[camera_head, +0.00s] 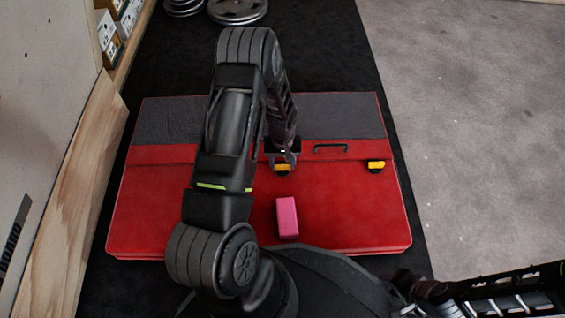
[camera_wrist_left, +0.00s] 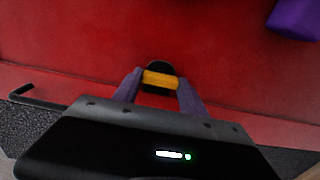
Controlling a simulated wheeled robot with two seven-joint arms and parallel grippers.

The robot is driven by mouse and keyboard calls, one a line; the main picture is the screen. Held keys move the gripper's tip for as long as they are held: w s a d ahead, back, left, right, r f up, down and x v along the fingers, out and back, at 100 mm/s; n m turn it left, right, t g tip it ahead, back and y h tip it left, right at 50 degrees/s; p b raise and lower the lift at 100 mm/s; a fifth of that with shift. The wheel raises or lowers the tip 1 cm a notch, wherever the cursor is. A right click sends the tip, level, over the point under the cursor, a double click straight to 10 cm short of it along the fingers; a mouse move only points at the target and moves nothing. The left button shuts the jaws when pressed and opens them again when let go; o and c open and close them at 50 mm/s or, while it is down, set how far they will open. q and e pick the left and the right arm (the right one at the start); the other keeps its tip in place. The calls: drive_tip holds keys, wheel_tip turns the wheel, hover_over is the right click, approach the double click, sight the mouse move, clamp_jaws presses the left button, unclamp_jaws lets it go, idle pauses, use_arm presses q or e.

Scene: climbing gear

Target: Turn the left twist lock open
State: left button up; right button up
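The left twist lock (camera_head: 283,168) is a yellow bar on a dark round base, on the front of the red case (camera_head: 160,205). It also shows in the left wrist view (camera_wrist_left: 160,80), its bar lying crosswise between my fingertips. My left gripper (camera_head: 283,160) points down at this lock and partly covers it in the head view. In the left wrist view its two purple-looking fingers (camera_wrist_left: 160,88) stand at the two ends of the yellow bar with no clear gap. My right gripper (camera_head: 412,300) is at the lower right edge, away from the case; its fingers are unclear.
A second yellow twist lock (camera_head: 376,166) is at the right, with a dark handle (camera_head: 331,147) between the locks. A pink block (camera_head: 287,217) lies on the case in front of my left gripper. Weight plates (camera_head: 237,8) lie behind; a wooden shelf stands left.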

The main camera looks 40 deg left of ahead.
use_arm(q)
drive_tip(key=c, duration=0.8)
drive_tip(key=shift+n, duration=0.5)
drive_tip(key=n+p, duration=0.1)
drive_tip(key=n, duration=0.2)
drive_tip(key=shift+r, duration=0.1)
drive_tip(key=n+p, duration=0.1)
drive_tip(key=n, duration=0.4)
drive_tip(key=shift+p, duration=0.35)
drive_tip(key=n+p, duration=0.1)
drive_tip(key=n, duration=0.3)
drive_tip(key=n+p, duration=0.1)
drive_tip(key=n, duration=0.3)
drive_tip(key=shift+n, duration=0.4)
